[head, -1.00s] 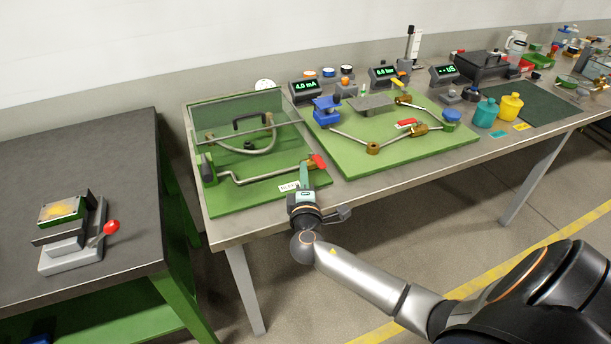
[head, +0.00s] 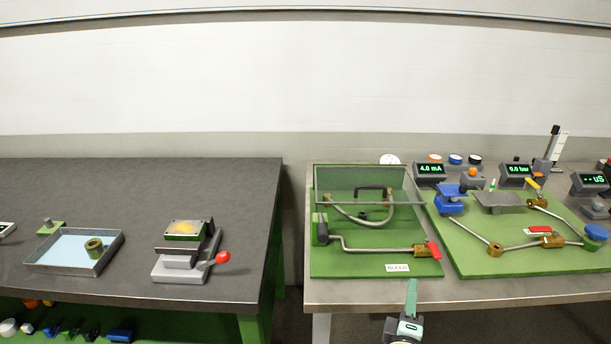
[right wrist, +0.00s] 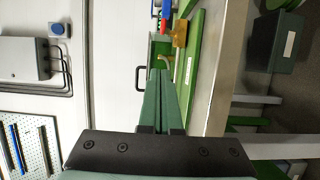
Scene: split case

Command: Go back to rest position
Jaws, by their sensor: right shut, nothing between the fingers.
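My right gripper (head: 411,298) shows at the bottom of the head view, in front of the right bench's front edge. Its green fingers are together with nothing between them. They also show shut in the right wrist view (right wrist: 160,98), pointing toward the green board. The green board marked BLEED (head: 345,264) lies behind the gripper, with a clear cover, a bent pipe and a red-handled brass valve (head: 428,250). The gripper looks apart from the valve. My left gripper is not in the head view.
The right bench (head: 360,291) carries a second green board (head: 470,262) with pipes, and several displays. The left bench (head: 130,190) holds a metal tray (head: 62,268) with a brass ring and a grey fixture with a red-knobbed lever (head: 222,257). A gap separates the benches.

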